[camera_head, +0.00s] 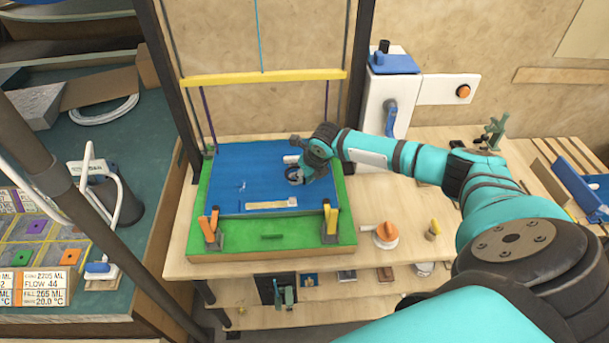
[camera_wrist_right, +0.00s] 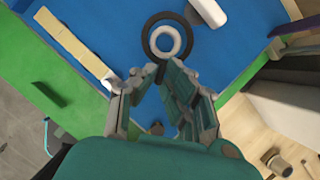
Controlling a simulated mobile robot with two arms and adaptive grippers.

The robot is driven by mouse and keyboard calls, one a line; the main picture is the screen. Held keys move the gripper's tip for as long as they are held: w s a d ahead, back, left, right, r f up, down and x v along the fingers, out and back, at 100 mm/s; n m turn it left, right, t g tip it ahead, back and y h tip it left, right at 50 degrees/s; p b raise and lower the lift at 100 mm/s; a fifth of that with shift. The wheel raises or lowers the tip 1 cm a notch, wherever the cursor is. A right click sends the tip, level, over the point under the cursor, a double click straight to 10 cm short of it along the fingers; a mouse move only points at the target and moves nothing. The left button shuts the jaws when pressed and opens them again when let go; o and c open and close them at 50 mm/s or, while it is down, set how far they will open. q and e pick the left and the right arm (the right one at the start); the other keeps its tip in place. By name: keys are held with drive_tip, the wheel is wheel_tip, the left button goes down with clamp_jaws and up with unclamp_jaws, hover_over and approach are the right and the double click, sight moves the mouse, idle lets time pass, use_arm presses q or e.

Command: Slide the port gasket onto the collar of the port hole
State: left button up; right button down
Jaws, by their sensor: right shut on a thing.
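The port gasket is a black ring (camera_wrist_right: 149,43) in the right wrist view, and it also shows in the head view (camera_head: 287,175). My right gripper (camera_wrist_right: 161,68) is shut on its near rim, over the blue surface (camera_head: 240,160). The gripper also shows in the head view (camera_head: 307,172). A pale collar ring (camera_wrist_right: 155,40) with an open centre appears inside the gasket, nearly concentric with it. I cannot tell whether the gasket is around the collar or above it. My left gripper is not in view.
A white cylinder (camera_wrist_right: 208,10) lies close beside the gasket. A pale strip (camera_head: 271,203) lies along the blue surface's front. A yellow bar (camera_head: 262,77) spans the back. The left blue area is mostly clear.

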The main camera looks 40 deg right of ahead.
drive_tip(key=shift+f+b, duration=0.9)
drive_tip(key=shift+f, duration=0.4)
drive_tip(key=c, duration=1.4)
unclamp_jaws()
drive_tip(key=shift+o, duration=0.2)
drive_tip(key=shift+r, duration=0.1)
drive_tip(key=v, duration=1.1)
drive_tip(key=shift+s+r, duration=0.25)
drive_tip(key=shift+r, duration=0.1)
